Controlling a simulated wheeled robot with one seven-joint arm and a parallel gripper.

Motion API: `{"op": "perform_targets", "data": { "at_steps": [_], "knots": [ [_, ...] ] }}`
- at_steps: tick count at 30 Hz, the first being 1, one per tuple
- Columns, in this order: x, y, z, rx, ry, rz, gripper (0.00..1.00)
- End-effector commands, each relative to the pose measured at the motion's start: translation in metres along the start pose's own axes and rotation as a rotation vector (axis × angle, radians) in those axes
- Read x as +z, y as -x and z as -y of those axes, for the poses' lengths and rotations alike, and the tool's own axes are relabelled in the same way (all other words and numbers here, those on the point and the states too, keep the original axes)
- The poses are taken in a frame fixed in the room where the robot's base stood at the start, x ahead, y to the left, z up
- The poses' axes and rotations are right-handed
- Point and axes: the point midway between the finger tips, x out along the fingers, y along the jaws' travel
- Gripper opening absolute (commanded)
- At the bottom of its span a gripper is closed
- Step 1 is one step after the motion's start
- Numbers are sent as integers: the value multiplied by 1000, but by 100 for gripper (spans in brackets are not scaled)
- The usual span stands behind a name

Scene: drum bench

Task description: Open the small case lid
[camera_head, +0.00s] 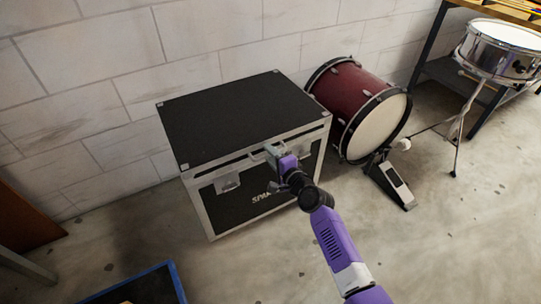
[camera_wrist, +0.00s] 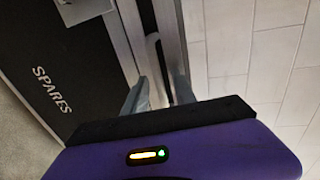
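The small case (camera_head: 215,190) is a black box with silver metal edges and white lettering, standing on the floor against the wall. Its black lid (camera_head: 240,112) lies flat and looks closed. A latch (camera_head: 227,183) shows on the left of its front. My gripper (camera_head: 273,153) is at the front edge of the lid, right of centre. In the wrist view the case front (camera_wrist: 50,75) reads SPARES. There my gripper's two fingers (camera_wrist: 160,90) stand apart, with a pale bar (camera_wrist: 153,55) along the lid edge reaching between them. Whether they touch it I cannot tell.
A dark red bass drum (camera_head: 350,95) with a pedal (camera_head: 392,183) stands close to the case's right. A snare drum (camera_head: 500,50) on a stand is at the far right. A blue-edged bin (camera_head: 172,275) is at front left.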

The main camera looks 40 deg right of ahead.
Motion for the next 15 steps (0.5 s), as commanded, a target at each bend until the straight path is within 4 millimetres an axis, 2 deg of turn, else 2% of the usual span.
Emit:
{"op": "perform_targets", "data": {
  "at_steps": [2,3,7,8,15],
  "knots": [
    [0,0,0,0,0,0,33],
    [0,0,0,0,0,0,29],
    [0,0,0,0,0,0,3],
    [0,0,0,0,1,0,0],
    [0,0,0,0,1,0,0]
  ]
}}
